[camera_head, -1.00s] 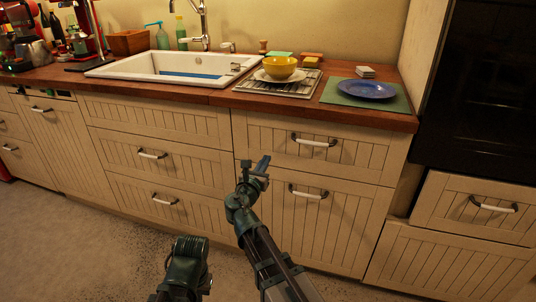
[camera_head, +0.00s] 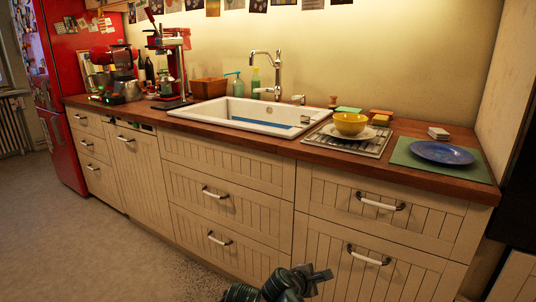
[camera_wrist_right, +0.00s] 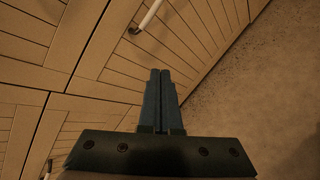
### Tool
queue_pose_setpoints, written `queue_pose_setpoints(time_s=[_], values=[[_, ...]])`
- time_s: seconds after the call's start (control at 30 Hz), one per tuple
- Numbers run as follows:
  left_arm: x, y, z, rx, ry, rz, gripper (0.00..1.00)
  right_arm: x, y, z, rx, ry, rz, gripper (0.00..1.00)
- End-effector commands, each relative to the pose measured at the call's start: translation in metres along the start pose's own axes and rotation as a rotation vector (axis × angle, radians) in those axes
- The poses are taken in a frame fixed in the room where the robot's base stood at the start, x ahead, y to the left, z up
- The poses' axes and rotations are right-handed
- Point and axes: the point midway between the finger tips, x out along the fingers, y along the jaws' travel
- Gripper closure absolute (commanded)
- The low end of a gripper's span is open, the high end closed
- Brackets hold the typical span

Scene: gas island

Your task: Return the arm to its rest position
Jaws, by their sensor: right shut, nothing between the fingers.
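My right gripper (camera_head: 322,278) shows at the bottom edge of the head view, in front of the cream drawer fronts and well below the worktop. In the right wrist view its two dark fingers (camera_wrist_right: 162,100) lie together, shut with nothing between them. The wrist view shows slatted drawer fronts and a pale handle (camera_wrist_right: 148,17) beyond the fingers, with floor at the right. Most of my right arm is out of the head view. My left gripper is not in view.
A wooden worktop (camera_head: 285,147) carries a white sink (camera_head: 215,122), a yellow bowl (camera_head: 350,124) on a plate and rack, and a blue plate (camera_head: 441,153) on a green mat. Drawer handles (camera_head: 380,201) stick out near my gripper. The floor (camera_head: 60,240) is clear at the left.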

Motion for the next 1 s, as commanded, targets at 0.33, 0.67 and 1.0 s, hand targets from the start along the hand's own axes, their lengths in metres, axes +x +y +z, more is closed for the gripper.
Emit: queue_pose_setpoints(time_s=[0.33,0.67,1.0], values=[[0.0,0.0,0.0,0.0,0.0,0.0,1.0,-0.066,-0.135,-0.067,0.747,0.098,-0.686,1.0],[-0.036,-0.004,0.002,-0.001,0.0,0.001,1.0,-0.134,-0.15,-0.07,0.954,0.025,-0.991,1.0],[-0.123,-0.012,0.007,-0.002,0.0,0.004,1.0,-0.18,-0.091,-0.025,0.954,0.028,-0.99,1.0]])
